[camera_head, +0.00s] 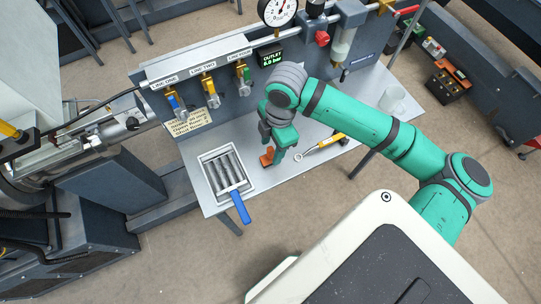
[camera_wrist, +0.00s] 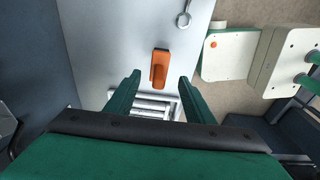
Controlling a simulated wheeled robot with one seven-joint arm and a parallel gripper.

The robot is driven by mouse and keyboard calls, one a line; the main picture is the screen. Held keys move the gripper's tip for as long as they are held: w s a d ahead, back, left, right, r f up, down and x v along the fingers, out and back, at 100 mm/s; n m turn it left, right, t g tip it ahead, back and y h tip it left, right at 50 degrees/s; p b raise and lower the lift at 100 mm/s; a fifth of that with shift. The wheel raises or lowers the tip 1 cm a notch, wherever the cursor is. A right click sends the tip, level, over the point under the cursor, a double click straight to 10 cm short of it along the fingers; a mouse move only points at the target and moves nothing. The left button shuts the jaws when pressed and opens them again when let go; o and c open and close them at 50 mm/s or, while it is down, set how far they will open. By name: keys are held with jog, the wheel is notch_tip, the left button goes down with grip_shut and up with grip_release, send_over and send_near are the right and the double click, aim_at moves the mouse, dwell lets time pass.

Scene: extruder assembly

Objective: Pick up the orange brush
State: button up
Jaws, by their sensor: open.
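The orange brush (camera_head: 267,156) lies on the grey metal table (camera_head: 255,185), right of the tray. In the wrist view the brush (camera_wrist: 159,69) lies between and beyond the two fingertips, with clear table around it. My gripper (camera_head: 280,150) is over the table just beside the brush in the head view, and its near parts hide some of the scene. In the wrist view my gripper (camera_wrist: 159,82) has its green fingers spread wide, with nothing between the pads. I cannot tell the exact height of the fingertips above the table.
A metal tray (camera_head: 205,158) with grey bars and a blue-handled tool (camera_head: 240,208) is at the table's left. A clear beaker (camera_head: 393,100) stands at the right end. A valve panel (camera_head: 190,70) rises behind.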

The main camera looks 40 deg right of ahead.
aim_at(268, 158)
jog(key=f, duration=0.5)
jog(key=shift+w+a, duration=0.2)
jog(key=shift+a, duration=0.15)
jog(key=shift+w, duration=0.15)
jog(key=c, duration=1.1)
jog(key=shift+c, duration=0.2)
